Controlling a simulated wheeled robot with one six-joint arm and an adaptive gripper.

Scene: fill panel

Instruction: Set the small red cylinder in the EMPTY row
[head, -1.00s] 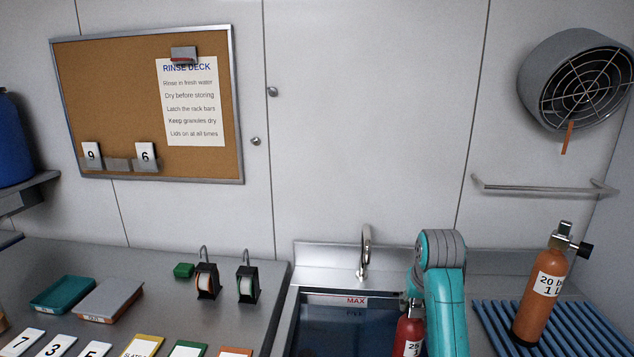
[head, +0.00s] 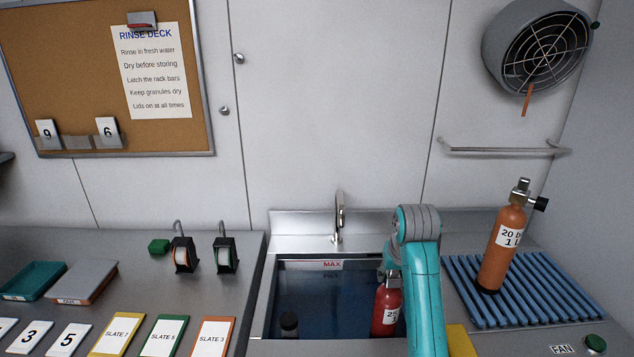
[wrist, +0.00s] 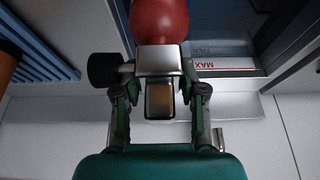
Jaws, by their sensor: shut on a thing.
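A red cylinder (head: 386,308) with a white label starting "25" shows at the right side of the sink, partly hidden by my teal arm. In the wrist view its red body (wrist: 160,20) and metal valve with a black knob (wrist: 104,70) show. My gripper (wrist: 161,92) is shut on the valve, one finger on each side. Whether the cylinder touches the water or the sink floor cannot be told. An orange cylinder (head: 502,248) labelled "20 b" stands on a blue slatted rack (head: 540,290) at the right. No row marked EMPTY is readable.
On the left counter are slate cards (head: 163,336), number tiles (head: 68,340) and trays (head: 84,281). A fan (head: 540,45) and rail (head: 505,148) are on the wall.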

